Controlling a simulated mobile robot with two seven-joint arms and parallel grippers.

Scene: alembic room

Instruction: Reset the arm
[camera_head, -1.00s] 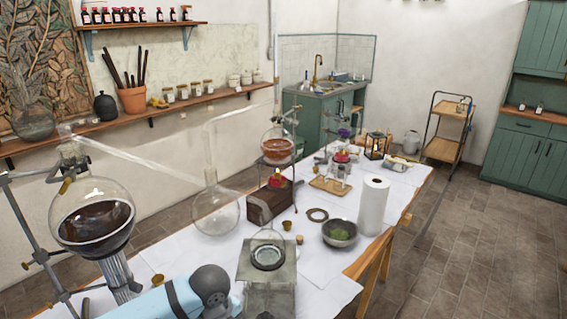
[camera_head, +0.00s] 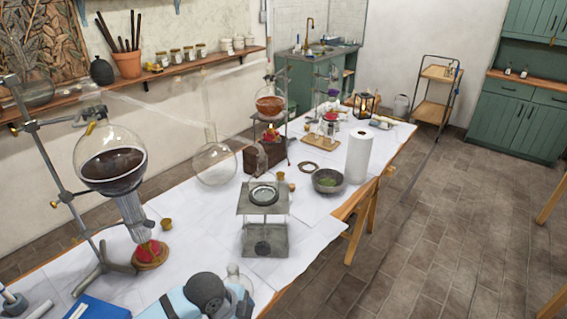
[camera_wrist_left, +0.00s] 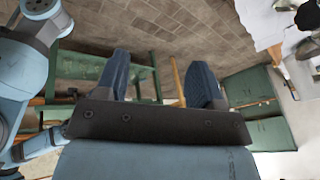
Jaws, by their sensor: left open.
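My left arm shows at the bottom of the head view as a light blue and grey link; its gripper is outside that view. In the left wrist view my left gripper (camera_wrist_left: 163,85) is open, with its two dark blue fingers apart and nothing between them. Behind the fingers are the tiled floor and green furniture. My right gripper is in neither view. The white-covered table (camera_head: 310,220) stands in front of me, and my left arm link overlaps its near edge in the head view.
On the table are a round flask of dark liquid (camera_head: 112,172), a lab jack (camera_head: 263,232), a bowl (camera_head: 327,180), a paper roll (camera_head: 358,155) and a flask of orange liquid (camera_head: 269,104). A trolley (camera_head: 437,95) stands beyond.

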